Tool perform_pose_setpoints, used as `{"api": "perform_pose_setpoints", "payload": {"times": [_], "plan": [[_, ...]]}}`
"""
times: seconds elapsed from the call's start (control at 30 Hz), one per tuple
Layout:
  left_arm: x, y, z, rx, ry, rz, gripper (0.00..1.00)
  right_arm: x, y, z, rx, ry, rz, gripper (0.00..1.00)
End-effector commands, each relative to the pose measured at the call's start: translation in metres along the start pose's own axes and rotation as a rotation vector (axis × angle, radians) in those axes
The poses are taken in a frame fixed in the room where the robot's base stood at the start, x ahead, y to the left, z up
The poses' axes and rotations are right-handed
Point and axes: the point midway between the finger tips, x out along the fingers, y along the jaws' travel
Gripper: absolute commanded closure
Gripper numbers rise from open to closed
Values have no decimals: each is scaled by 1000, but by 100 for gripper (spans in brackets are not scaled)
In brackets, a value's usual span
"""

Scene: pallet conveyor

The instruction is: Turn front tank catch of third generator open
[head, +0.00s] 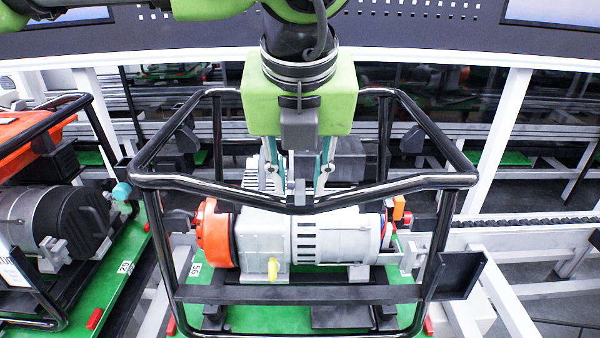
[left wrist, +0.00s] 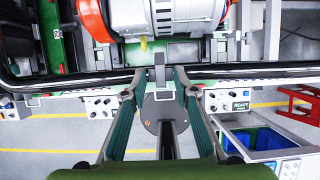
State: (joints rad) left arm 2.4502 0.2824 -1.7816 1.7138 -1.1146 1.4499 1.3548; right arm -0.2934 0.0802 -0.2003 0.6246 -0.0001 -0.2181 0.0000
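A generator (head: 335,238) with an orange end cover and a grey body sits inside a black tube frame (head: 400,183); it also shows at the top of the left wrist view (left wrist: 170,15). My left gripper (head: 298,190) points down at the middle of the frame's front top bar. It is open, fingers apart, in the left wrist view (left wrist: 157,82). A small grey upright piece (left wrist: 160,72), probably the front tank catch, stands between the fingertips over the black bar. I cannot tell whether the fingers touch it. My right gripper is not in view.
A yellow lever (head: 272,268) sits low on the generator's front. Another generator with an orange top (head: 40,125) stands at left on its green pallet (head: 118,275). A black plate (head: 460,275) juts from the frame's right side. A conveyor chain (head: 520,222) runs at right.

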Motion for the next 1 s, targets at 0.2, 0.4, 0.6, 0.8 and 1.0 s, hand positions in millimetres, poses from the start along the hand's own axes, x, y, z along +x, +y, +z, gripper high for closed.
{"api": "perform_pose_setpoints", "payload": {"times": [0.2,0.4,0.6,0.8,1.0], "plan": [[10,0,0,1,0,0,73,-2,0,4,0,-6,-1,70],[10,0,0,1,0,0,73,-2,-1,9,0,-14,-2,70],[10,0,0,1,0,0,100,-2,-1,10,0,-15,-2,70],[10,0,0,7,0,-3,100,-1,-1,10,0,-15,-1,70],[12,0,-1,55,1,-25,100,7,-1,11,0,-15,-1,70]]}}
